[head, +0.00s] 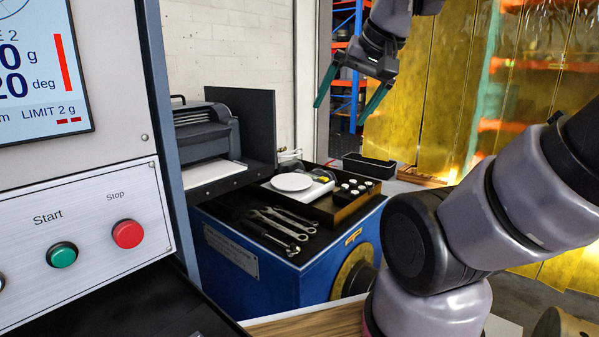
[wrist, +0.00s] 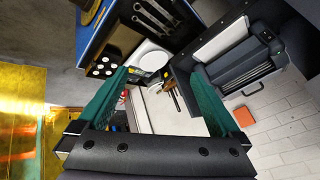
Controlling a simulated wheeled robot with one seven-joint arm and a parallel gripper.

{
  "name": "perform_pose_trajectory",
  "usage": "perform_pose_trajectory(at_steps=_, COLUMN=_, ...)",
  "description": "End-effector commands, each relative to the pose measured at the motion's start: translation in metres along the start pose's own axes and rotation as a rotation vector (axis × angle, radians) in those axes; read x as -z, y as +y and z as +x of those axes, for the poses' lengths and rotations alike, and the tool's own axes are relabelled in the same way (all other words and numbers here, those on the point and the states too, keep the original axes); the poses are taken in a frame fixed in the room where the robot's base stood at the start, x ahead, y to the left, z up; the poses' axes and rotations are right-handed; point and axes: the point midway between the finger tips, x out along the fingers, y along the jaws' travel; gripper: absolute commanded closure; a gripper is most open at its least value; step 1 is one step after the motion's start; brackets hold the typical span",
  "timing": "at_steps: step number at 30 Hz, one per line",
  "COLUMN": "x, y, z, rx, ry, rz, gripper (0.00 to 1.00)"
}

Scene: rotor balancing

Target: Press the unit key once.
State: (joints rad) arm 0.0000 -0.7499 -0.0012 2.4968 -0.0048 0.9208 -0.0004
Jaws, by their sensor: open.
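A small scale with a round white plate (head: 292,182) sits in a dark tray on the blue cabinet; the plate also shows in the wrist view (wrist: 153,52). The unit key cannot be made out in either view; the scale's front is too small to read. My gripper (head: 341,112) is open and empty, with green fingers pointing down, well above and to the right of the scale in the head view. In the wrist view, my gripper (wrist: 160,73) has its fingers wide apart with the plate beyond and between their tips. It touches nothing.
A block with several white-topped pieces (head: 353,187) stands right of the scale. Wrenches (head: 281,219) lie on the blue cabinet (head: 290,280) in front. A grey printer-like machine (head: 205,132) stands left. A panel with a green Start button (head: 62,254) and red Stop button (head: 127,233) is nearer.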

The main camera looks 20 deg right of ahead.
Motion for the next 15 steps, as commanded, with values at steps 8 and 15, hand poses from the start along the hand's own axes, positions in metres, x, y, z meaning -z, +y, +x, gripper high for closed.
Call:
perform_pose_trajectory(at_steps=8, x=0.0000, y=0.0000, z=0.0000, rx=0.000, ry=0.000, rz=0.000, gripper=1.00)
perform_pose_trajectory(at_steps=15, x=0.0000, y=0.0000, z=0.0000, rx=0.000, ry=0.000, rz=0.000, gripper=1.00)
